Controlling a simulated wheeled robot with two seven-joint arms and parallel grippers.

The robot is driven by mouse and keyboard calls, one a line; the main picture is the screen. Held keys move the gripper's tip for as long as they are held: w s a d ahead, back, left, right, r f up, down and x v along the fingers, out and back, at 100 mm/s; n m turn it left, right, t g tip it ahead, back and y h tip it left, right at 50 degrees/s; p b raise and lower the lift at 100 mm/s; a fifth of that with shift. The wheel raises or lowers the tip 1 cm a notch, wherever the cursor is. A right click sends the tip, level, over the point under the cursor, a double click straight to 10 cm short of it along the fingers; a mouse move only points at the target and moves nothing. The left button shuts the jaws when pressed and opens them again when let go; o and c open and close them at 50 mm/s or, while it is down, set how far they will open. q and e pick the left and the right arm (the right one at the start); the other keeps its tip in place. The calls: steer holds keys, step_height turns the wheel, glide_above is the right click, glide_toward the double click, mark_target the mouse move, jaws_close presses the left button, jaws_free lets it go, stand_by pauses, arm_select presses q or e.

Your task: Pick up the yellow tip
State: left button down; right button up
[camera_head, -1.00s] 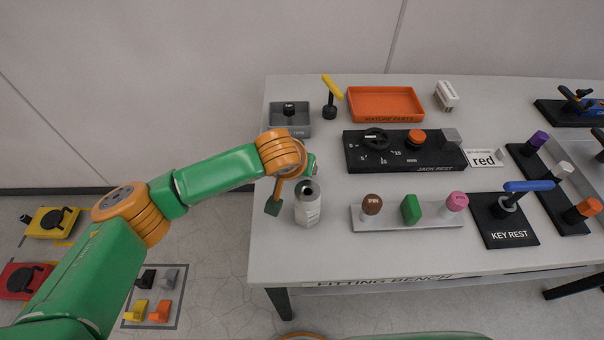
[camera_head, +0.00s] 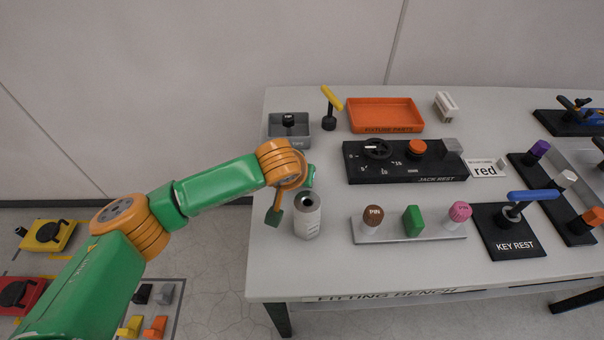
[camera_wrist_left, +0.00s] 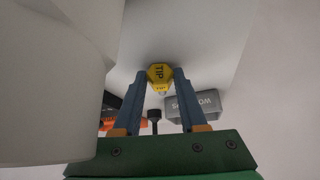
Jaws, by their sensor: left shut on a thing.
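The yellow tip (camera_wrist_left: 159,73), a small yellow piece with dark lettering, is in the left wrist view between the two blue fingers of my left gripper (camera_wrist_left: 160,80). The gripper is shut on it. Pale surface shows behind the tip. In the head view my left arm reaches over the left end of the bench, beside the grey-white can, and its wrist hides the fingers and the tip. My right gripper is in neither view.
The can (camera_head: 308,216) stands close to my left wrist. Behind are a grey tray (camera_head: 289,143), a yellow-handled key (camera_head: 332,98) and an orange tray (camera_head: 385,128). A rack (camera_head: 410,237) with brown, green and pink pieces stands at right.

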arm_select(q)
steer(key=shift+r, duration=0.1)
steer(key=shift+r+p, duration=0.35)
steer(key=shift+r, duration=0.45)
step_height(320, 180, up, 6)
steer(key=p, duration=0.3)
steer(key=shift+r, duration=0.15)
